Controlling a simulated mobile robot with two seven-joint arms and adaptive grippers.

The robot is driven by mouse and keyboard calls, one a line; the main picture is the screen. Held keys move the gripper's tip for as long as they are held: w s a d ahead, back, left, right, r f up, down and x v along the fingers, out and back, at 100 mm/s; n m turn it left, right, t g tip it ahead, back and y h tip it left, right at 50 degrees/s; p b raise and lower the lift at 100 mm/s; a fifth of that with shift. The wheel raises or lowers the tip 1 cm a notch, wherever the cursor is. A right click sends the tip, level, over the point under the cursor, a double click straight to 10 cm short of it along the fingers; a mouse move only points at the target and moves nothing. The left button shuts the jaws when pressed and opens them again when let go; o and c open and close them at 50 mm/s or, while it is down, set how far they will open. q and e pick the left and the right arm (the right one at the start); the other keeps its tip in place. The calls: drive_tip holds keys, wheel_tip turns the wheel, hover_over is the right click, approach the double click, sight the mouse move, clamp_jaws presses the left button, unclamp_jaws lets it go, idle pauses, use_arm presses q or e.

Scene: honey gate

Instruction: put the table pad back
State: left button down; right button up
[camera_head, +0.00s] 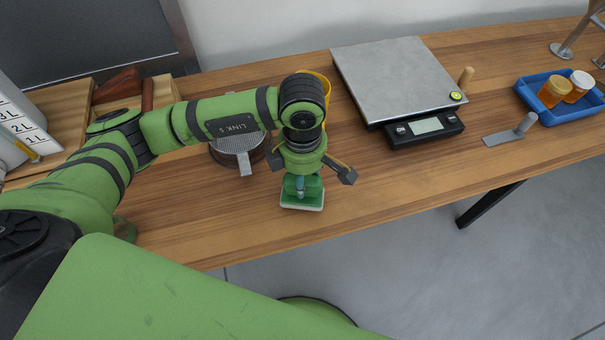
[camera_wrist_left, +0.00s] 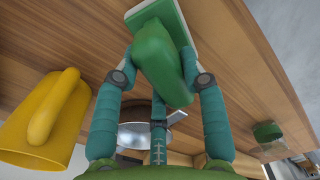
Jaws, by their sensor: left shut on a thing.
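The table pad (camera_head: 303,198) is a small green block with a raised green handle and a pale underside edge. It is over the front part of the wooden table, below my left gripper (camera_head: 302,184). In the left wrist view the pad's green handle (camera_wrist_left: 160,62) sits between the fingers of my left gripper (camera_wrist_left: 160,80), which is shut on it. I cannot tell whether the pad's underside touches the table. My right gripper is in neither view.
A scale (camera_head: 396,78) stands right of the arm, with a scraper (camera_head: 510,137) and a blue tray (camera_head: 572,113) of jars beyond. A sieve (camera_head: 238,143) and a yellow jug (camera_wrist_left: 35,130) are close by. The table's front (camera_head: 400,190) is clear.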

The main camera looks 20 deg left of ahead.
use_arm(q)
drive_tip(key=shift+f, duration=0.85)
drive_tip(key=c, duration=0.7)
unclamp_jaws()
drive_tip(key=shift+r, duration=0.1)
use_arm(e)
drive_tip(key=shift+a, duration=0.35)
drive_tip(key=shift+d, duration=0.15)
use_arm(q)
drive_tip(key=shift+r, duration=0.2)
drive_tip(key=shift+w+r, duration=0.1)
drive_tip(key=shift+r, duration=0.25)
wheel_tip(320, 180, up, 11)
drive_tip(key=shift+r+b, duration=0.1)
drive_tip(key=shift+b, duration=0.8)
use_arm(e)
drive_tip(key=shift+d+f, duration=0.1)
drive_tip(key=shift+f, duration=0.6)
